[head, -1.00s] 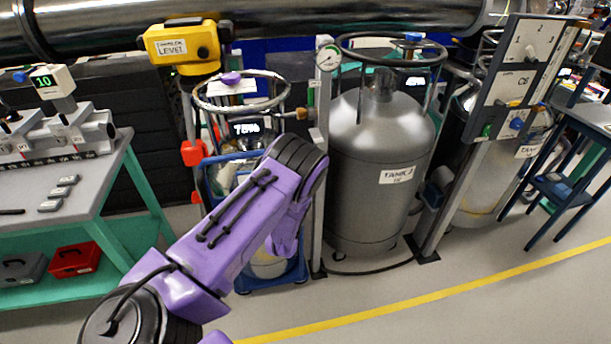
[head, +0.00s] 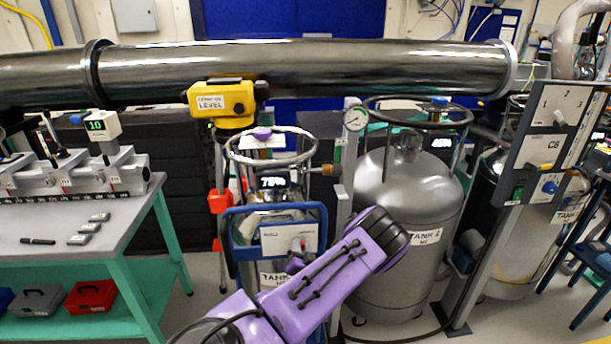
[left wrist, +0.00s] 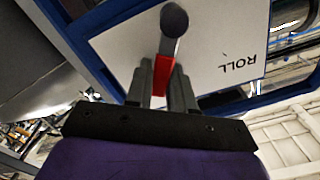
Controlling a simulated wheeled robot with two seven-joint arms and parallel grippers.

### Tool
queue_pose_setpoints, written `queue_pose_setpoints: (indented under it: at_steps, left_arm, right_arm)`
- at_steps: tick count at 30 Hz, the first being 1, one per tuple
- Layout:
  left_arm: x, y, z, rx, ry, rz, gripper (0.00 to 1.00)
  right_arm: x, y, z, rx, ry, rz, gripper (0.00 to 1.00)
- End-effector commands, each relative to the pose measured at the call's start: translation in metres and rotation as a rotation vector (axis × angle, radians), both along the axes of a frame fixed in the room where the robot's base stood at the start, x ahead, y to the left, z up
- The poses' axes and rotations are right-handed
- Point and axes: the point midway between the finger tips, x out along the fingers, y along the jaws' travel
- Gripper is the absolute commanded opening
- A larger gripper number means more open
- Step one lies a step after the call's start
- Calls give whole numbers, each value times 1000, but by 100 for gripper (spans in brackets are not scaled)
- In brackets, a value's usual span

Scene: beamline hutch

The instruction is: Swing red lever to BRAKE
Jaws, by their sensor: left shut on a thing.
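The red lever (left wrist: 163,72) shows in the left wrist view between the fingers of my left gripper (left wrist: 162,85), which is shut on it. A dark round knob (left wrist: 174,20) sits at the lever's upper end in that view. The lever is on a white panel (left wrist: 225,45) with the word ROLL upside down; I see no BRAKE word. In the head view the panel (head: 278,240) is on the blue-framed cart (head: 323,235) holding a small tank. My left gripper (head: 297,262) is at the panel's lower right, partly hidden by my purple arm. My right gripper is not in view.
A large grey tank (head: 405,200) stands right of the cart behind a post with a gauge (head: 356,118). A yellow level (head: 222,102) on a tripod is to the left. A green-framed bench (head: 165,235) is further left. A large pipe (head: 300,68) runs behind.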

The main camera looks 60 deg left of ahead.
Motion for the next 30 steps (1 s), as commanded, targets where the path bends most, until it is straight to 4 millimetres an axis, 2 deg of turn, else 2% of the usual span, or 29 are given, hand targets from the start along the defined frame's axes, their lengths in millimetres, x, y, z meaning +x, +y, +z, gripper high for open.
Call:
queue_pose_setpoints:
  at_steps: [6,7,8,9,16,19,30]
  left_arm:
    - [-2,0,-2,-2,4,2,0]
    - [-2,0,-1,-2,4,2,29]
    - [-1,0,-1,-2,4,2,39]
    - [-1,-1,-1,-2,4,2,44]
    - [0,-1,-1,-1,2,-1,44]
    - [-1,-7,-2,-2,3,-1,44]
    - [-33,-81,-3,-2,4,-2,44]
  right_arm:
    - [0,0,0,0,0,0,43]
    - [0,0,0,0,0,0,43]
    - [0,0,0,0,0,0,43]
    - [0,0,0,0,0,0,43]
    - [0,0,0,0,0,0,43]
    - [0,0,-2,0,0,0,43]
    - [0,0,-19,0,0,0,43]
